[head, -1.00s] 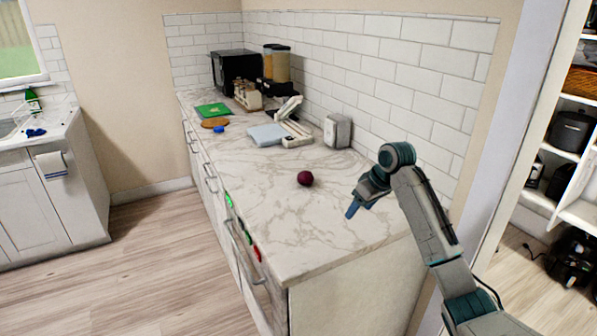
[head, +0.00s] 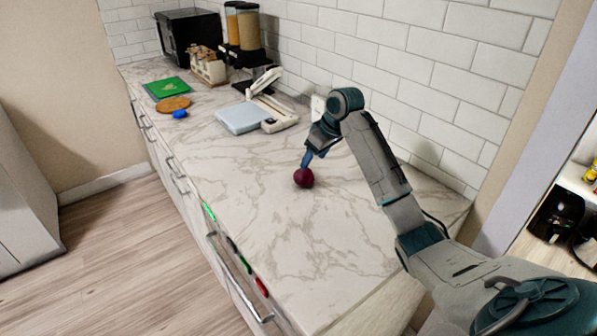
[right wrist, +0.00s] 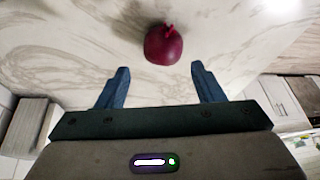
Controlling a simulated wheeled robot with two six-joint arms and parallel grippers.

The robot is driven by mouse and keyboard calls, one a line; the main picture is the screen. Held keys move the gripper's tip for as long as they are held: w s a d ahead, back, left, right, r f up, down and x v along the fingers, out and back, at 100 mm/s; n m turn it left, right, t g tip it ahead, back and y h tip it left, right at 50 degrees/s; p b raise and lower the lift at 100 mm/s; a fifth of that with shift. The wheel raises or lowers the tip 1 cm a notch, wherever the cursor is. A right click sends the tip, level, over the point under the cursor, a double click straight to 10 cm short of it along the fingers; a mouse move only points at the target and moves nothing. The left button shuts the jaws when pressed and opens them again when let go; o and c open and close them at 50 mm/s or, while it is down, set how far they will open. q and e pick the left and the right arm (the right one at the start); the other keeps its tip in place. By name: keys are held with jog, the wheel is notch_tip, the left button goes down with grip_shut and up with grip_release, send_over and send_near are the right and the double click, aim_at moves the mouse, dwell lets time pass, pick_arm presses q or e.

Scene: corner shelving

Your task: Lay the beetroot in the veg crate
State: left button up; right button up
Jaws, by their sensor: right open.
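The beetroot (head: 304,178) is a dark red ball on the marble counter, and it also shows in the right wrist view (right wrist: 163,46) with a short stem. My right gripper (head: 309,158) is just behind and above it in the head view. In the right wrist view the blue fingers (right wrist: 160,80) are spread apart and empty, with the beetroot beyond their tips, roughly centred between them. No veg crate is seen in these frames. My left gripper is not in view.
The marble counter (head: 235,195) is clear around the beetroot. Farther back are a pale blue board (head: 241,118), a white device (head: 280,122), a round wooden board (head: 173,104), a green board (head: 167,88) and a black microwave (head: 188,33). A tiled wall (head: 440,95) bounds the right side.

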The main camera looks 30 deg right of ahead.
aim_at(308, 172)
jog(key=shift+x, duration=1.15)
jog(key=shift+f, duration=0.4)
jog(key=p+x, duration=0.2)
jog(key=x, duration=0.2)
jog(key=shift+s+a+f, duration=0.1)
jog(key=shift+s+a, duration=0.05)
jog(key=shift+a, duration=0.05)
jog(key=shift+f, duration=0.6)
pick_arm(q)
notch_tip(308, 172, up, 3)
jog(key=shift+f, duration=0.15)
pick_arm(e)
jog(key=c, duration=0.8)
